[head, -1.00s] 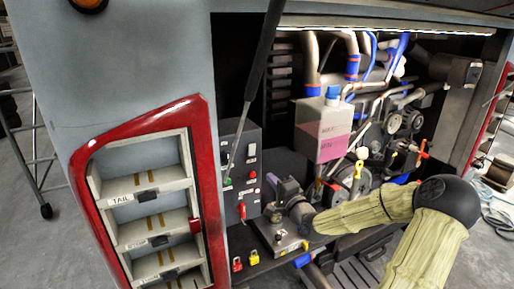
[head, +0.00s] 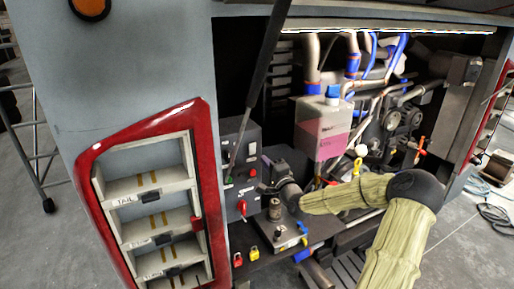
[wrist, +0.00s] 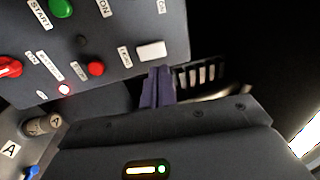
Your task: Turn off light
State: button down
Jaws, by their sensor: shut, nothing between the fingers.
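The control panel (head: 240,165) stands on the left side of the open engine bay. In the wrist view it shows a white switch (wrist: 151,50) with a label too blurred to read surely. My gripper (wrist: 158,84) is shut and empty, its fingertips just below the white switch in the picture; I cannot tell if they touch it. In the head view my gripper (head: 268,160) is at the panel's right edge, partly hidden by my arm. The light strip (head: 390,31) along the bay's top is lit; a bright strip also shows in the wrist view (wrist: 306,134).
A dark strut (head: 258,80) crosses before the panel. A pinkish tank (head: 322,130) and pipes stand to the right.

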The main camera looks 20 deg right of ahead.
aim_at(253, 146)
jog(key=w+p, duration=0.1)
jog(key=w, duration=0.1)
jog(key=w+r+p, duration=0.1)
jog(key=w, duration=0.2)
jog(key=shift+w+a+p, duration=0.1)
jog(key=shift+w+p, duration=0.1)
jog(key=shift+p, duration=0.2)
jog(key=shift+w, duration=0.7)
